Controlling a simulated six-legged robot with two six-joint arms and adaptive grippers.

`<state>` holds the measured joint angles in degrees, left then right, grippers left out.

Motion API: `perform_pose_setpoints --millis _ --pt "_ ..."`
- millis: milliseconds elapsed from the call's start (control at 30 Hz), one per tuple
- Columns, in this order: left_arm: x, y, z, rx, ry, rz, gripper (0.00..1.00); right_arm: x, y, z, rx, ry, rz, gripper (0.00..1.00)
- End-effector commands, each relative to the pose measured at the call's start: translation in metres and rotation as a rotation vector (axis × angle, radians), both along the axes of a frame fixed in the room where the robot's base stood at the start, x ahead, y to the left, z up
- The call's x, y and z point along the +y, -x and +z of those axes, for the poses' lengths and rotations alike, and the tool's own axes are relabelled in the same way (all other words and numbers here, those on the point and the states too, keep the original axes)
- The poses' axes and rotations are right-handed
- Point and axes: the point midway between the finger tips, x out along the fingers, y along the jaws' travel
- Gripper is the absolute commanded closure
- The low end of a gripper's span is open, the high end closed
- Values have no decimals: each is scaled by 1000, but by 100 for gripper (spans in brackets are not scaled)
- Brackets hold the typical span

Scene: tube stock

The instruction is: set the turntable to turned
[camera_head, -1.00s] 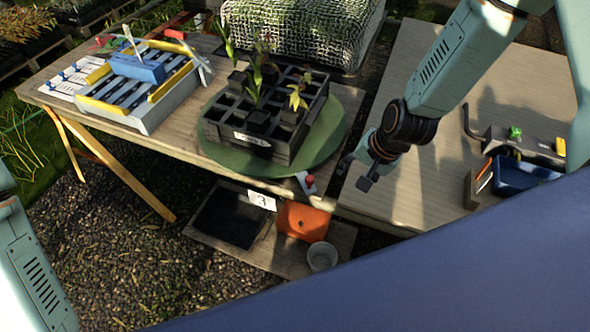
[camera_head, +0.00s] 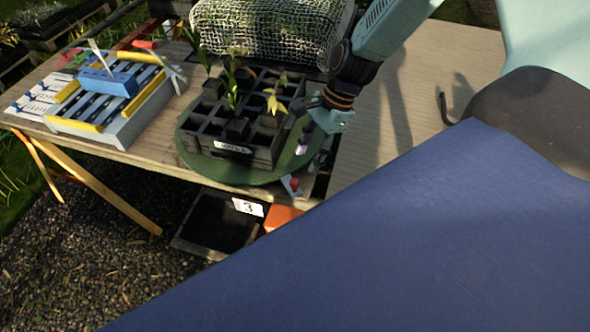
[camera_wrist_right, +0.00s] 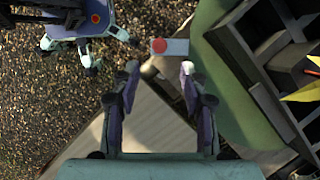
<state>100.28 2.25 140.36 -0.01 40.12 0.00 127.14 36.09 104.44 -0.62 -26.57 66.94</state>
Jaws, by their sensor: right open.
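The turntable (camera_head: 245,177) is a round green disc on the wooden table. A black compartment tray (camera_head: 268,160) with several seedlings stands on it, its label facing the front. A small pale block with a red knob (camera_head: 294,185) sits at the table edge by the disc's front right. My right gripper (camera_head: 318,150) is over the disc's right edge, beside the tray. In the right wrist view its fingers (camera_wrist_right: 160,72) are spread and empty, with the red-knobbed block (camera_wrist_right: 172,47) just beyond the fingertips and the green disc (camera_wrist_right: 237,105) to the right. My left gripper is not seen.
A blue, white and yellow rack (camera_head: 125,118) stands on the table's left. A net-covered mound (camera_head: 270,30) is behind the turntable. A black bin (camera_head: 222,222) and part of an orange container (camera_head: 282,216) are below.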

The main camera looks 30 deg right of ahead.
Motion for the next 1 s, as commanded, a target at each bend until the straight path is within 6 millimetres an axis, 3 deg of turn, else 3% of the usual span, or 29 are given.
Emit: perform_pose_setpoints --millis 500,1000 --pt "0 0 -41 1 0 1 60 25 -3 -60 1 2 4 56" --pt "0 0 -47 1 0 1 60 32 -5 -71 -1 2 4 56"
